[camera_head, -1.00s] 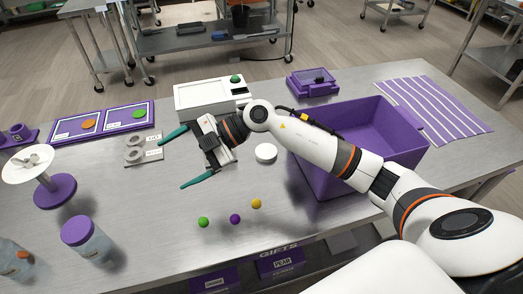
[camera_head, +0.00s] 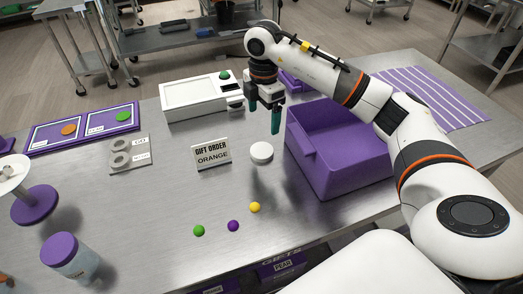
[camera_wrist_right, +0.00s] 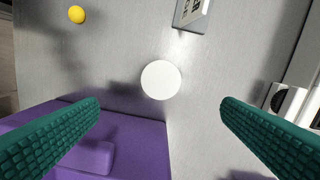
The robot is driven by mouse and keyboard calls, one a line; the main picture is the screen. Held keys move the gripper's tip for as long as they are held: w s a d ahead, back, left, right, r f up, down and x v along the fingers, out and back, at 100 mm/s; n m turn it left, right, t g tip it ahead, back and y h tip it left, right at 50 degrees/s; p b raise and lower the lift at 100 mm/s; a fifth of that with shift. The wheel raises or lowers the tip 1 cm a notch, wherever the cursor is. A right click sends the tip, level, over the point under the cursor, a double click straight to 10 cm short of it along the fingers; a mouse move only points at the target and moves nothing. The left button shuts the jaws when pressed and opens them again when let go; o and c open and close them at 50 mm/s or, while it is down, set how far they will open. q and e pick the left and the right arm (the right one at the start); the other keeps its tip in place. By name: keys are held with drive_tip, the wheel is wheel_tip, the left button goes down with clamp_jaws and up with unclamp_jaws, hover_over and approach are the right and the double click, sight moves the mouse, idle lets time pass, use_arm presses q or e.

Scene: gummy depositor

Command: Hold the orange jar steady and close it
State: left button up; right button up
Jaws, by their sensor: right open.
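My right gripper (camera_head: 264,120) points down above the table, its green fingers apart and empty. In the right wrist view the fingers (camera_wrist_right: 160,125) spread on either side of a round white disc, likely a lid (camera_wrist_right: 161,80). This lid (camera_head: 261,152) lies flat on the table, below the gripper and apart from it. A clear jar with a purple lid (camera_head: 60,247) stands at the lower left. A small orange patch (camera_head: 5,281) shows at the bottom left edge, mostly cut off; I cannot tell whether it belongs to the orange jar. My left gripper is not in view.
A purple bin (camera_head: 345,183) stands right of the lid. A sign (camera_head: 211,154) reading "GIFT ORDER ORANGE" stands left of it. Green (camera_head: 198,230), purple (camera_head: 233,225) and yellow (camera_head: 254,207) balls lie in front. A white box (camera_head: 195,98) stands behind.

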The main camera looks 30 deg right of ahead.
hover_over(262, 150)
drive_tip(key=shift+d+f+p, duration=0.1)
drive_tip(key=shift+f+p, duration=0.2)
drive_tip(key=shift+f, duration=3.15)
drive_tip(key=shift+f+p, duration=0.4)
drive_tip(key=shift+f, duration=2.2)
drive_tip(key=shift+c, duration=0.3)
drive_tip(key=c, duration=1)
drive_tip(key=shift+r, duration=0.1)
wheel_tip(262, 150, up, 10)
drive_tip(key=shift+f+b, duration=0.1)
drive_tip(key=shift+b, duration=0.3)
